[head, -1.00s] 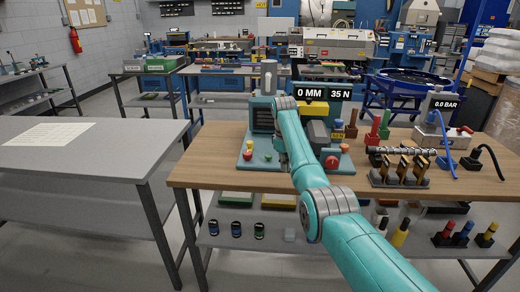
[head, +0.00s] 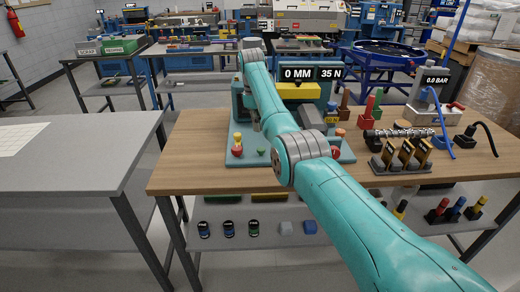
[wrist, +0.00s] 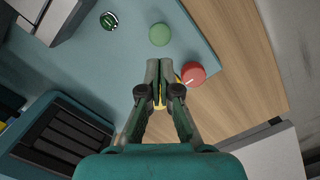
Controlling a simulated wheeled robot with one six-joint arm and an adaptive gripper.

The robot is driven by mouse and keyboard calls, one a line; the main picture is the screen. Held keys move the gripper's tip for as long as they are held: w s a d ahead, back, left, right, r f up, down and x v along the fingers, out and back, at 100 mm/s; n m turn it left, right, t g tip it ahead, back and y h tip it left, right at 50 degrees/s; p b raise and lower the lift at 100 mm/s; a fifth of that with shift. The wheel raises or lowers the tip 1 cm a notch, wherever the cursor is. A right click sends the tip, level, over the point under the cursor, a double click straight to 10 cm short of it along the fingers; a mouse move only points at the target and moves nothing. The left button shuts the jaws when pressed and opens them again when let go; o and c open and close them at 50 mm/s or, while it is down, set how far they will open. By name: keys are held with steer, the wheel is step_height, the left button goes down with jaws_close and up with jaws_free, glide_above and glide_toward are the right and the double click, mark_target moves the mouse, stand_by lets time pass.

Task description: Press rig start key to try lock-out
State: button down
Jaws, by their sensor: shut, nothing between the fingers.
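The teal test rig (head: 345,157) stands on the wooden bench, with displays (head: 312,73) reading 0 MM and 35 N. At the left of its base are a red button (head: 237,152), a yellow-topped post (head: 238,138) and a small green button (head: 261,151). In the wrist view the green button (wrist: 160,34) lies just beyond my gripper (wrist: 158,64), and the red button (wrist: 193,75) is to its right. Something yellow is mostly hidden behind my fingers. My gripper is shut and empty above the base plate (wrist: 200,40); contact with a button cannot be seen. My arm hides the rig's middle.
A row of brass-coloured clamps (head: 405,155) and a pressure box reading 0.0 BAR (head: 430,110) stand right of the rig. Bare wood shows left of the rig.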

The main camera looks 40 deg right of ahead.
mark_target(260, 148)
steer(key=shift+s+d+f, duration=0.1)
steer(key=shift+s+f, duration=0.1)
steer(key=shift+f, duration=1.55)
steer(key=shift+s+f, duration=0.15)
steer(key=shift+f, duration=1.55)
steer(key=shift+f, duration=0.1)
